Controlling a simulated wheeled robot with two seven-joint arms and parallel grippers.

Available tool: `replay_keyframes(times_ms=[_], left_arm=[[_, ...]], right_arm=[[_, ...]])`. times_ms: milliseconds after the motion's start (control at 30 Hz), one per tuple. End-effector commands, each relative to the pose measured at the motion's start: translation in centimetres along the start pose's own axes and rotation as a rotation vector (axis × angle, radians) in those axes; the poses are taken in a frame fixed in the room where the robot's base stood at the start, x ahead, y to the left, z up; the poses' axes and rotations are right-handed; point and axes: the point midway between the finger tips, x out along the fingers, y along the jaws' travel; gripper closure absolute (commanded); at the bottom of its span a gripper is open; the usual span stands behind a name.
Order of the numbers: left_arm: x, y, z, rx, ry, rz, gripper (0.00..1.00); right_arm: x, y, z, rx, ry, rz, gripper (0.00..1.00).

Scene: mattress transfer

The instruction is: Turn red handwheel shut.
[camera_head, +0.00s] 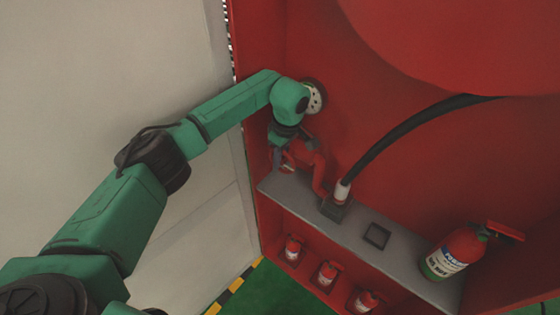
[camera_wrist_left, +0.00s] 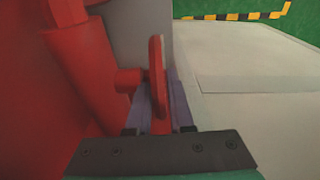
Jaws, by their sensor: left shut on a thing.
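The red handwheel (camera_wrist_left: 157,70) stands edge-on between the two fingers of my left gripper (camera_wrist_left: 160,112) in the left wrist view. The gripper is shut on its rim. A short red stem joins the wheel to a red pipe (camera_wrist_left: 90,65) at its left. In the head view my left gripper (camera_head: 290,146) is at the left end of the grey shelf, and the handwheel (camera_head: 287,164) shows only in part beside the red pipe (camera_head: 319,172). My arm hides much of this spot. My right gripper is not in view.
A black hose (camera_head: 385,135) runs from a white coupling (camera_head: 342,190) up the red cabinet. A fire extinguisher (camera_head: 455,252) stands on the grey shelf (camera_head: 400,256), near a small dark square tray (camera_head: 376,236). Several smaller extinguishers stand below. A pale panel (camera_head: 110,70) is at left.

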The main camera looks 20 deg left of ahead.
Motion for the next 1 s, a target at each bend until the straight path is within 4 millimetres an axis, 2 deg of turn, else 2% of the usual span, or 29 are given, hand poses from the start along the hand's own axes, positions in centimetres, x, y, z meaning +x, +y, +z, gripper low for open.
replay_keyframes(times_ms=[67, 100, 167, 200, 500, 633, 767, 1000], left_arm=[[-0.1, 0.0, 0.0, -0.001, 0.001, 0.000, 1.00], [-0.1, 0.0, 0.0, -0.001, 0.001, 0.000, 0.76], [-0.1, 0.0, 0.0, -0.001, 0.001, 0.000, 0.53], [-0.1, 0.0, 0.0, -0.001, 0.001, 0.000, 0.50], [-0.2, 0.0, 0.0, 0.000, 0.002, 0.001, 0.50], [-1.2, 0.1, 0.0, 0.001, 0.002, 0.004, 0.50], [-3.8, 0.2, 0.0, 0.000, 0.003, 0.006, 0.50], [-10.2, 0.1, 0.1, -0.001, 0.004, 0.006, 0.50]], right_arm=[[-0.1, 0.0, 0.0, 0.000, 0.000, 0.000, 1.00], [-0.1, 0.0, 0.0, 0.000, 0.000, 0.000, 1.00], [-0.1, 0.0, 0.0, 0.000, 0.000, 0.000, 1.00], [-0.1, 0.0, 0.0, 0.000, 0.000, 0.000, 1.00], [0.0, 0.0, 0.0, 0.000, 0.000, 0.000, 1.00], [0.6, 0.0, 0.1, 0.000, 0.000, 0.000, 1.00], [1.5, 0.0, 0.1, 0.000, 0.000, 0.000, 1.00], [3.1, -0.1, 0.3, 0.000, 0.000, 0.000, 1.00]])
